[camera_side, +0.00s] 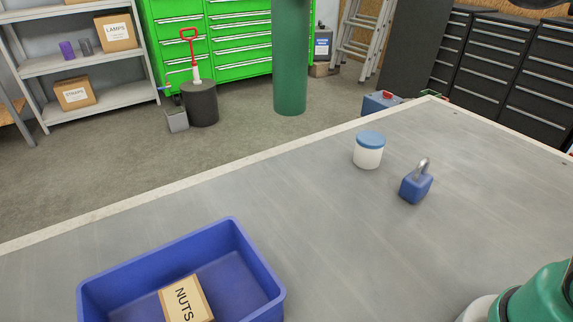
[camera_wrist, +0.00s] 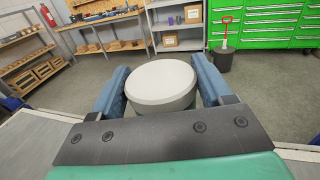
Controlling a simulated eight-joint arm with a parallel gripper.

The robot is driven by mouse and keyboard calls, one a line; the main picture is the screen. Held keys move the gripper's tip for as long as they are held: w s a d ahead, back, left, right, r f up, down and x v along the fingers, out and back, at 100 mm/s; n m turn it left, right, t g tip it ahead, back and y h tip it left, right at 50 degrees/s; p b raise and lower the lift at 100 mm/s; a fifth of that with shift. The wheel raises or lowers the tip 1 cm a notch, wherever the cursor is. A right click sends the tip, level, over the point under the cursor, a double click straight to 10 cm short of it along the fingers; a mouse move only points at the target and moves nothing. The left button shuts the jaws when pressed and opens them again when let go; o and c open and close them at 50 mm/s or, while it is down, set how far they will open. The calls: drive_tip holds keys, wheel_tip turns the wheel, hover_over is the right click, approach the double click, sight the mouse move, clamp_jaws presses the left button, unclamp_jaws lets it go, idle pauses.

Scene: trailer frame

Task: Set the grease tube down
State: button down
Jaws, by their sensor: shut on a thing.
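In the wrist view, my gripper (camera_wrist: 160,64) has its two blue-grey fingers closed on either side of a round thing, which I take to be the grease tube (camera_wrist: 160,82). It shows a wide, pale grey, flat round end and a short grey-green side. The rest of it is hidden behind the gripper's dark plate. No surface shows in contact with it, and its height above the bench cannot be told.
The grey bench (camera_side: 330,240) has much bare room in the middle. A blue bin (camera_side: 262,268) at front left holds a NUTS box (camera_side: 187,300). A white jar with blue lid (camera_side: 368,152) and a blue padlock (camera_side: 416,187) stand toward the far edge.

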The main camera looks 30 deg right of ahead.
drive_tip(key=a+n+y, duration=0.1)
drive_tip(key=a+y, duration=0.1)
drive_tip(key=a, duration=0.5)
wheel_tip(320, 180, down, 20)
drive_tip(key=shift+w+g, duration=0.2)
drive_tip(key=shift+g, duration=0.2)
drive_tip(key=shift+f, duration=0.15)
